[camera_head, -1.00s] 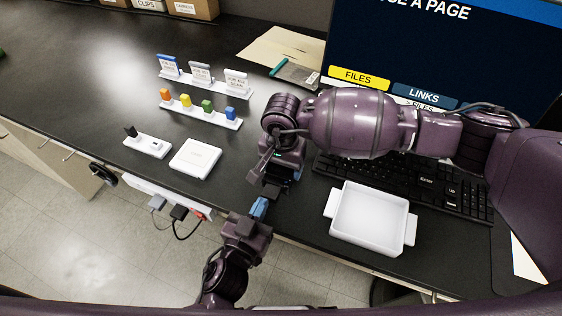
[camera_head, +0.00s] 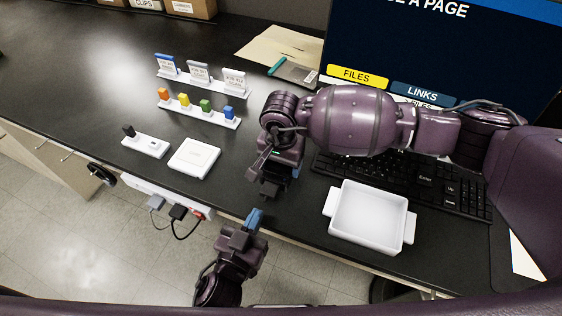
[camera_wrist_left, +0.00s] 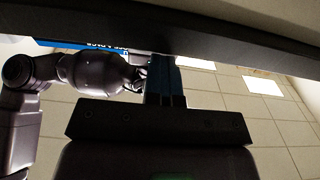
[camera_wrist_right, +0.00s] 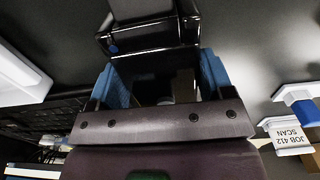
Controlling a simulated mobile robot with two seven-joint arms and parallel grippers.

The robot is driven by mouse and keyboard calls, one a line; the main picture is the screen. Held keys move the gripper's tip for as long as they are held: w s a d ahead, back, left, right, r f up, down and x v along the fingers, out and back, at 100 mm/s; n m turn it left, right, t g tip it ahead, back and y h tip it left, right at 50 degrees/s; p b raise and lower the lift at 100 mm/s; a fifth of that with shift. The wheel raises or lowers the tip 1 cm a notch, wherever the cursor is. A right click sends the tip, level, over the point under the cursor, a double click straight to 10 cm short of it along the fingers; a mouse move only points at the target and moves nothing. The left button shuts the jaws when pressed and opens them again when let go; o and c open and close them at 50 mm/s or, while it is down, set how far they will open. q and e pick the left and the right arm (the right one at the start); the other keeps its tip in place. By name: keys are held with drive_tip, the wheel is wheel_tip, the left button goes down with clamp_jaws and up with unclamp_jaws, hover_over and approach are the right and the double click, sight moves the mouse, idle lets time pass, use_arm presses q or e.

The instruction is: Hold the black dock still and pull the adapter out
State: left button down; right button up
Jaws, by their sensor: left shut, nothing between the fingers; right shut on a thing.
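My right gripper (camera_head: 284,184) is low over the desk near its front edge, left of the white tray. In the right wrist view its blue fingers (camera_wrist_right: 163,80) stand either side of a black body, which I take to be the black dock (camera_wrist_right: 150,42), and are shut on it. In the head view a dark block (camera_head: 268,190) shows below that gripper; the arm hides most of it. My left gripper (camera_head: 254,217) is shut and empty, just off the desk's front edge, apart from the dock; its blue fingers (camera_wrist_left: 166,78) are together. I cannot make out the adapter clearly.
A white tray (camera_head: 335,236) stands on the right, by the keyboard (camera_head: 440,188). A white square box (camera_head: 194,157), a small white holder (camera_head: 147,146) and racks of coloured pieces (camera_head: 197,110) are on the left. A power strip (camera_head: 150,192) with cables hangs at the front edge.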

use_arm(q)
drive_tip(key=shift+s, duration=0.2)
drive_tip(key=c, duration=1.8)
unclamp_jaws()
drive_tip(key=o, duration=0.4)
drive_tip(key=shift+c, duration=0.2)
drive_tip(key=shift+v, duration=2.55)
drive_tip(key=shift+a, duration=0.1)
